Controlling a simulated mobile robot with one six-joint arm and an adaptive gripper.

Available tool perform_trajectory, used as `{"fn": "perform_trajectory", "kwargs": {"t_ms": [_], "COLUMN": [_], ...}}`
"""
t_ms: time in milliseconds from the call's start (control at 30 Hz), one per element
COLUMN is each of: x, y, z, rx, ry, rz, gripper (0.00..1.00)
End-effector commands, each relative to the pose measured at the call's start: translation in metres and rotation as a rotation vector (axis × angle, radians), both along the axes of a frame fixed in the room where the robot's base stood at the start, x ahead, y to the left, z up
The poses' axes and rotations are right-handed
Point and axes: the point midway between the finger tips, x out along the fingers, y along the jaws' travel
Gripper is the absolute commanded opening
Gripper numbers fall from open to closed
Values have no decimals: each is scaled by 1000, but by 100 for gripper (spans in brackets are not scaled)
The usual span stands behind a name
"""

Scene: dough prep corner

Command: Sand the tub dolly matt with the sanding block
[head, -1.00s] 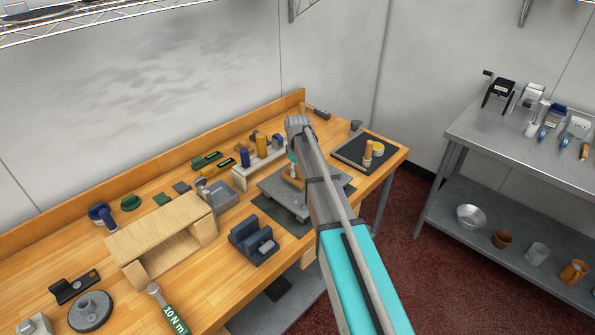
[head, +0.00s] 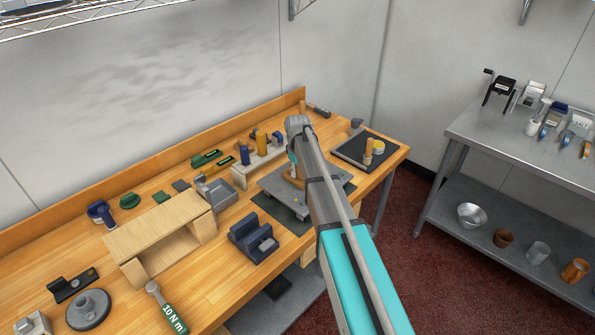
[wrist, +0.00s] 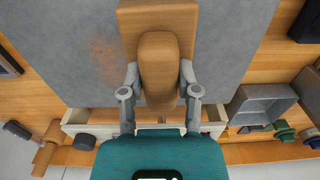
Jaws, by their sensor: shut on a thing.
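The tub dolly (head: 271,192) is a flat grey slab on the bench, on a dark mat; its grey top fills the upper wrist view (wrist: 228,45). A dull brown patch (wrist: 105,60) marks the top, left of the block. My gripper (wrist: 159,76) is shut on the wooden sanding block (wrist: 159,50), with one finger on each side of its rounded grip. The block's flat base is over the dolly's top and looks laid on it; the exact contact is hidden. In the head view my arm covers most of the gripper and block.
A grey-white rack (head: 258,164) with upright tools stands behind the dolly. A dark blue stand (head: 252,241) is in front, a grey open tin (head: 219,194) to the left. A black tray (head: 350,151) with a wooden-handled tool and a yellow-marked tub lies right.

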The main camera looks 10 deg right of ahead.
Motion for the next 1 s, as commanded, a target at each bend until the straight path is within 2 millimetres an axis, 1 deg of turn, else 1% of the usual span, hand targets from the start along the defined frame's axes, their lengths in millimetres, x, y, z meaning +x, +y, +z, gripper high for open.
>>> {"fn": "perform_trajectory", "kwargs": {"t_ms": [267,1000], "x": [3,33], "y": [-4,-44], "z": [0,4], "rx": [0,0], "ry": [0,0], "rz": [-1,0], "gripper": [0,0]}}
